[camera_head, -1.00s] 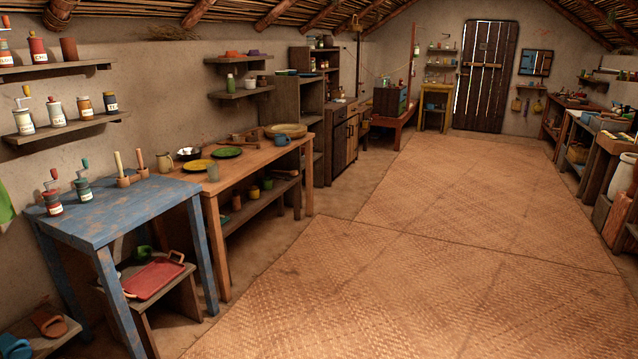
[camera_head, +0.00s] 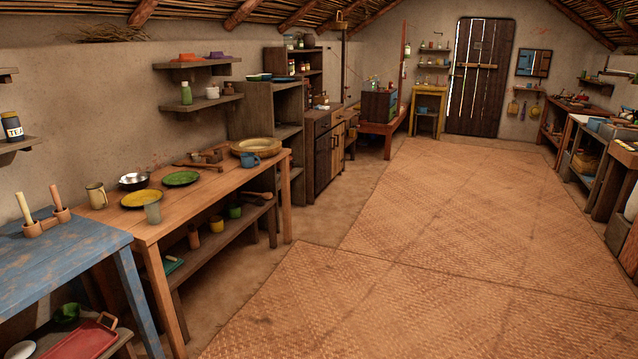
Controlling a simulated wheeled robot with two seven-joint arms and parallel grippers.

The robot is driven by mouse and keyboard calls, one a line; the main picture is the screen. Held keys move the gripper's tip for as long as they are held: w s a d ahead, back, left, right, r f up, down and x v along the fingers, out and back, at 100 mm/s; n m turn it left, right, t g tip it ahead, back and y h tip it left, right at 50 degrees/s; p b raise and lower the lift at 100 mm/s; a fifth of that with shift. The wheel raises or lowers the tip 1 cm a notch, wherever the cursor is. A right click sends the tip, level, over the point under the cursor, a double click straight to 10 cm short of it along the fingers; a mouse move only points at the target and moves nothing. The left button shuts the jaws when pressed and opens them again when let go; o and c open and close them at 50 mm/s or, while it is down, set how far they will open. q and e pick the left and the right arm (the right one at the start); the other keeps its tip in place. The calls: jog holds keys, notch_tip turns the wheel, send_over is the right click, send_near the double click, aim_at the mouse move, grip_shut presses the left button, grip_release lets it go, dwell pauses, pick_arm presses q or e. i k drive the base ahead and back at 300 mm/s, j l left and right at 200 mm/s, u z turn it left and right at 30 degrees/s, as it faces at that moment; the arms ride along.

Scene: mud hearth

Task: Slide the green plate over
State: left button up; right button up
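The green plate (camera_head: 181,179) lies flat on the wooden table (camera_head: 221,193) along the left wall. A yellow plate (camera_head: 141,199) lies just nearer and to its left. A metal bowl (camera_head: 133,181) stands behind the yellow plate, and a clear cup (camera_head: 153,212) stands in front of it. Behind and to the right of the green plate are wooden utensils (camera_head: 200,160), a blue mug (camera_head: 250,160) and a wide basin (camera_head: 258,146). Neither of my grippers shows in the view.
A blue table (camera_head: 60,255) with candle holders (camera_head: 45,225) stands at the near left. A dark cabinet (camera_head: 325,150) stands beyond the wooden table. The woven floor mat (camera_head: 430,230) is clear and wide, up to the counters on the right.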

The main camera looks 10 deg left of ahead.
aim_at(181, 177)
jog(key=i, duration=1.45)
jog(key=i+u, duration=0.2)
jog(key=i, duration=0.3)
jog(key=i+l+u, duration=0.15)
jog(key=i, duration=0.3)
jog(key=i+l+u, duration=0.2)
jog(key=i, duration=0.25)
jog(key=i+l+u, duration=0.75)
jog(key=i+j, duration=0.05)
jog(key=i, duration=0.05)
